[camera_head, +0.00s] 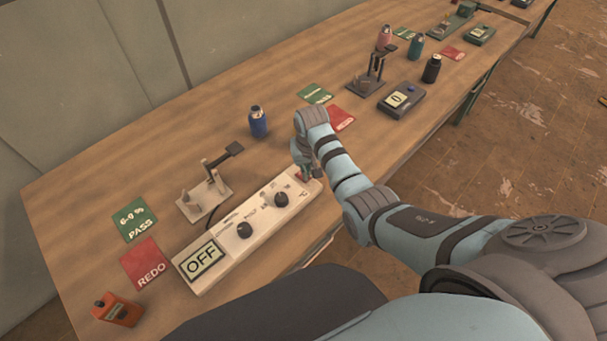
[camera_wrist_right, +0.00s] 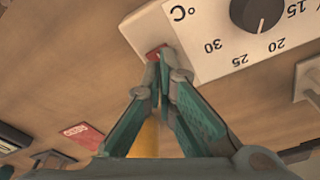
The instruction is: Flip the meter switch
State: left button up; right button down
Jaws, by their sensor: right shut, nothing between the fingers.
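The meter (camera_head: 236,244) is a long white panel box near the front edge of the wooden table, with two black knobs and a display (camera_head: 202,261) that reads OFF. Its red switch (camera_wrist_right: 156,51) sits at the end of the panel, beside the °C mark in the right wrist view. My right gripper (camera_wrist_right: 160,60) is shut and empty, with its fingertips at the red switch and partly covering it. I cannot tell whether they touch it. In the head view my right gripper (camera_head: 303,172) is over that same right end of the meter. My left gripper is not in view.
Behind the meter stand a small lever stand (camera_head: 205,193) and a blue bottle (camera_head: 258,122). Green PASS (camera_head: 134,219) and red REDO (camera_head: 146,263) cards lie to the left, near an orange device (camera_head: 118,309). More stands, bottles and a second device (camera_head: 401,101) stand farther along the table.

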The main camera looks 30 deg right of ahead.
jog(key=shift+f+b, duration=0.65)
jog(key=shift+f, duration=0.35)
dwell(0.3)
notch_tip(320, 180, up, 3)
jog(key=p, duration=0.3)
jog(key=shift+p, duration=0.3)
jog(key=shift+r, duration=0.3)
jog(key=shift+r+b, duration=0.35)
jog(key=shift+r, duration=1.4)
